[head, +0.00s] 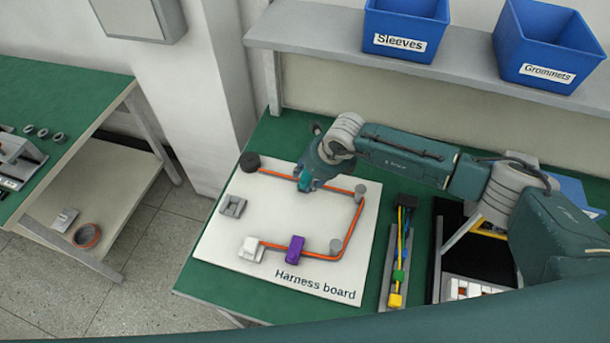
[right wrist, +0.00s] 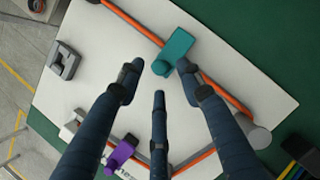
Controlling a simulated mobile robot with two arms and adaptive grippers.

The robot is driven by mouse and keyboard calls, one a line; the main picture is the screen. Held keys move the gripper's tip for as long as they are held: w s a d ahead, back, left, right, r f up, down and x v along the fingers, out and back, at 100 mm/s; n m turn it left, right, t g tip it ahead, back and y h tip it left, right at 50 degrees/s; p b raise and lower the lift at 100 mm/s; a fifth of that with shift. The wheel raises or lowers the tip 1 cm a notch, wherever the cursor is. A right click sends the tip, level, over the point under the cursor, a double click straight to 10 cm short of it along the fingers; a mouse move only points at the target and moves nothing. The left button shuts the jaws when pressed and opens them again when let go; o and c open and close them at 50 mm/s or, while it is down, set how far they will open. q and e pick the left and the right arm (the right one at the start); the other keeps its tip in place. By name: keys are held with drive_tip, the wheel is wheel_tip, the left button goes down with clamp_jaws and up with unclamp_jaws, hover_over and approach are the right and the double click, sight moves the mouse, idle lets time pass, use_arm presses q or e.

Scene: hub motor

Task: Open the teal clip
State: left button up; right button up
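The teal clip (right wrist: 178,45) sits on the orange cable along the far side of the white harness board (head: 225,254). It has a flat block and a round knob (right wrist: 161,67). In the head view the clip (head: 304,184) shows just under my right gripper (head: 310,176), which partly hides it. In the right wrist view my right gripper (right wrist: 160,74) is open, its fingertips apart on the near side of the clip around the knob. I cannot tell whether any finger touches it. My left gripper is not in view.
A purple clip (head: 295,249) and a white connector (head: 252,248) sit on the near cable run. Grey posts (head: 360,190) stand at the right corners. A grey clip (head: 233,206) is at left. A tray of coloured wires (head: 398,265) lies right of the board.

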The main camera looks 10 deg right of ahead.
sight(304, 181)
drive_tip(key=x, duration=0.3)
drive_tip(key=c, duration=0.8)
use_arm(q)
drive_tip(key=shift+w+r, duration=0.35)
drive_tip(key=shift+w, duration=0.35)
use_arm(e)
drive_tip(key=shift+w+r, duration=0.1)
drive_tip(key=shift+w, duration=0.05)
clamp_jaws()
